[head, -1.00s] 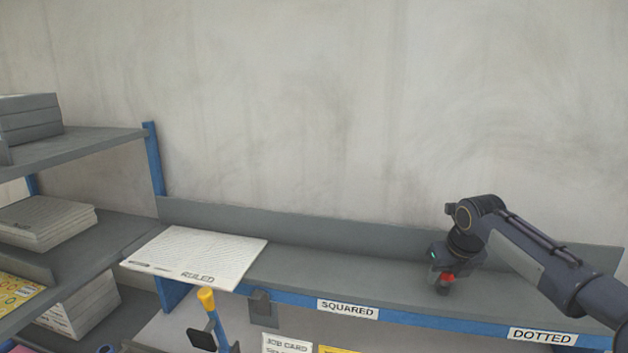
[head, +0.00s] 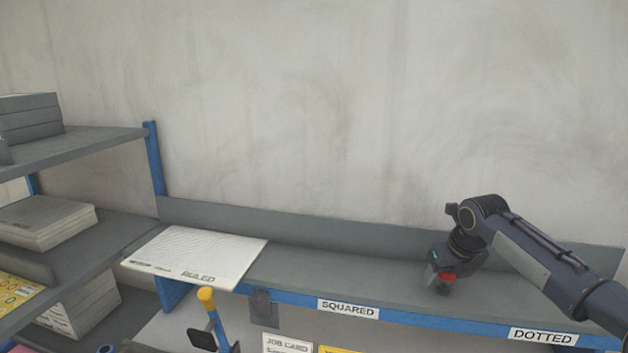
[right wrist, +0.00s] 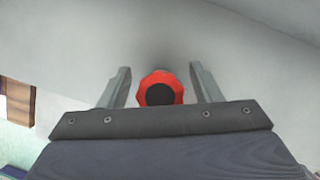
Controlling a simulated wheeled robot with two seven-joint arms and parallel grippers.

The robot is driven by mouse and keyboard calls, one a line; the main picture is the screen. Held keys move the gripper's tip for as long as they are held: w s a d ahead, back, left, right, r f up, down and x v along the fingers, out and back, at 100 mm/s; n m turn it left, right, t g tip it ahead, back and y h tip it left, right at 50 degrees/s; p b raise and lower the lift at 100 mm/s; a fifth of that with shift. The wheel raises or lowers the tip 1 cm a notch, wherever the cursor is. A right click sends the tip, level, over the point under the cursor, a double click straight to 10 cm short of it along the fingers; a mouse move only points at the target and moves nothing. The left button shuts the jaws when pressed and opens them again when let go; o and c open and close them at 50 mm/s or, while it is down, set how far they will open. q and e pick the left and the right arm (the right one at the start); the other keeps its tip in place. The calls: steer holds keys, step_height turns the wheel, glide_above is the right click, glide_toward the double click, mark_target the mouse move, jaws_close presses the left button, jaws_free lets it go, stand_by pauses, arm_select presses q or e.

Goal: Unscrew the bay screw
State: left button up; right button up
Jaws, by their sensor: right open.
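A red lobed knob with a dark round centre, which looks like the bay screw, shows in the right wrist view (right wrist: 160,88). It sits between the two fingers of my right gripper (right wrist: 160,69), with a gap on either side. In the head view my right gripper (head: 442,286) is low over the grey shelf near "DOTTED", with a bit of red (head: 447,276) at it. The screw's shaft and seat are hidden. My left gripper is not in view.
The grey shelf (head: 330,267) carries "SQUARED" (head: 348,308) and "DOTTED" (head: 543,337) labels. A "RULED" paper stack (head: 200,255) lies at its left end. A yellow-topped lever (head: 206,298) stands in front. Racks with stacks fill the left. The shelf middle is clear.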

steer(key=shift+r, duration=2.55)
steer(key=m+h, duration=0.1)
steer(key=m, duration=0.2)
steer(key=shift+m+h, duration=0.3)
steer(key=m+h, duration=0.1)
steer(key=m, duration=0.2)
steer(key=shift+d, duration=0.2)
steer(key=shift+s, duration=0.1)
steer(key=s+a+f+m+y+b, duration=0.1)
steer(key=s+a+m, duration=0.1)
steer(key=s+m, duration=0.7)
steer(key=s+a+f+m+b, duration=0.15)
steer(key=s+m, duration=0.35)
steer(key=s, duration=0.7)
steer(key=s+a+f+m+y+b, duration=0.1)
steer(key=s+a+f+m+y, duration=0.1)
steer(key=s+f+m, duration=0.4)
steer(key=s+a+f+m+t+y+b, duration=0.1)
steer(key=s+a+f+m+y, duration=0.1)
steer(key=s+f+m, duration=0.4)
steer(key=s+a+m, duration=0.1)
steer(key=s+m, duration=0.4)
steer(key=m, duration=0.1)
steer(key=shift+s+a+f+m+y, duration=0.15)
steer(key=shift+a+f+m+y, duration=0.15)
steer(key=shift+a+f+y, duration=0.1)
